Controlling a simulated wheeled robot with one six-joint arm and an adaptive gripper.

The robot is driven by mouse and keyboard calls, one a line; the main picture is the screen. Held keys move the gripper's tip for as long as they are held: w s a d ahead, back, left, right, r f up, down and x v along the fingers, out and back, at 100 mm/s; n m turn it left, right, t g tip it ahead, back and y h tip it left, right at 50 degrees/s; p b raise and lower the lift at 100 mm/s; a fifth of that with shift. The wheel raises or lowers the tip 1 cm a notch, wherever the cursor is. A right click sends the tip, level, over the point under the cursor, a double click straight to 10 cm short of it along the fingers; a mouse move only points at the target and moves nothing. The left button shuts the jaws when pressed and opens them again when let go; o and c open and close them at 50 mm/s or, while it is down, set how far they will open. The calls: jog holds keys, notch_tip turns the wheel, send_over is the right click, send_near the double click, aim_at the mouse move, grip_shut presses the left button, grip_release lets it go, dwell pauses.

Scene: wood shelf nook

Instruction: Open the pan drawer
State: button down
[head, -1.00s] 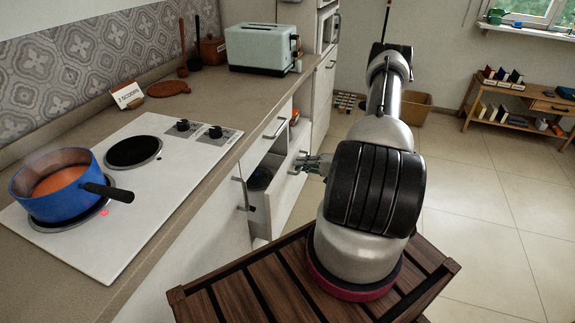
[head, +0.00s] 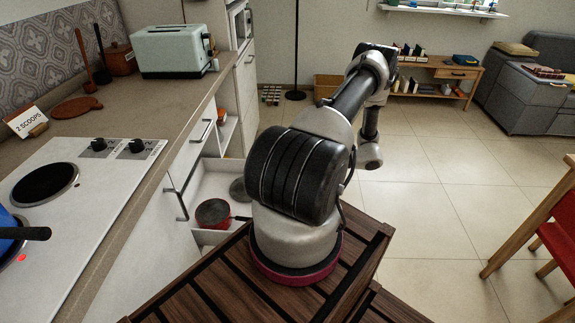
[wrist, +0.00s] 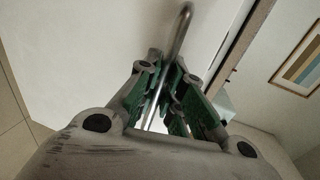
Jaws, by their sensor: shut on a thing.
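The pan drawer (head: 212,180) stands pulled out from the counter in the head view, white inside. A red pan (head: 213,213) with a dark handle and a grey round pan or lid (head: 238,189) lie in it. My arm hides the drawer's outer end. In the wrist view, my gripper (wrist: 165,103) has its green-padded fingers closed around a metal bar handle (wrist: 183,25) on a white front (wrist: 85,50). My gripper is hidden behind my arm in the head view.
The counter (head: 150,130) with the white cooktop (head: 95,160) runs along the left. A blue pot (head: 8,238) is at the left edge. A toaster (head: 173,52) stands farther back. A red-seated chair (head: 558,225) is at the right. Tiled floor (head: 440,165) lies clear between.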

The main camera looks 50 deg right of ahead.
jog(key=shift+f+v, duration=0.25)
jog(key=shift+v, duration=0.95)
jog(key=shift+f+v, duration=0.25)
jog(key=shift+v, duration=1)
jog(key=shift+f, duration=0.1)
jog(key=c, duration=1.5)
grip_release()
jog(key=shift+d, duration=0.1)
jog(key=shift+c, duration=0.2)
jog(key=v, duration=1.2)
